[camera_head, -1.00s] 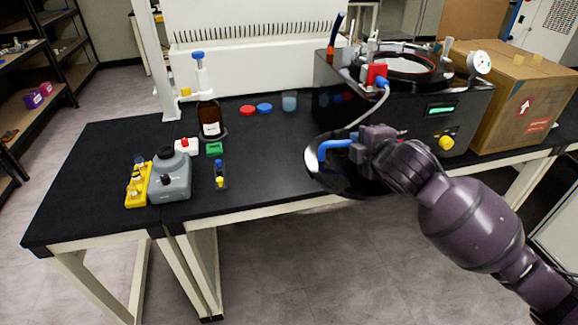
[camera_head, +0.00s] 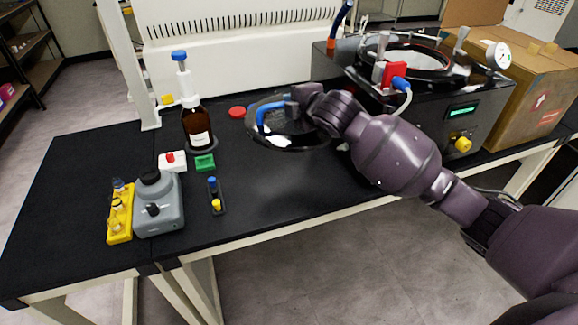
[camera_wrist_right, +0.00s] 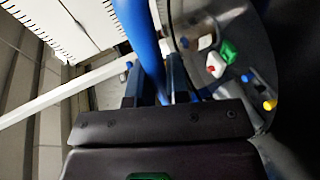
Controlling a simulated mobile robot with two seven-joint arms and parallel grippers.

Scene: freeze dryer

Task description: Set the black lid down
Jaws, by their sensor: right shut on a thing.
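The round black lid (camera_head: 290,144) with a see-through middle and a blue handle (camera_head: 262,112) is over the back middle of the black table. My right gripper (camera_head: 294,104) is shut on the blue handle; in the right wrist view the handle (camera_wrist_right: 146,45) runs between the two fingers (camera_wrist_right: 152,90). I cannot tell whether the lid's rim touches the table. The lid hides the blue cap and part of the table behind it. My left gripper is not in view.
The freeze dryer (camera_head: 430,118) stands right of the lid. Left are a brown bottle (camera_head: 197,125), a green block (camera_head: 205,162), a white block with a red top (camera_head: 172,161), a grey device (camera_head: 159,205) and a yellow rack (camera_head: 120,215). A red cap (camera_head: 237,112) lies near the lid.

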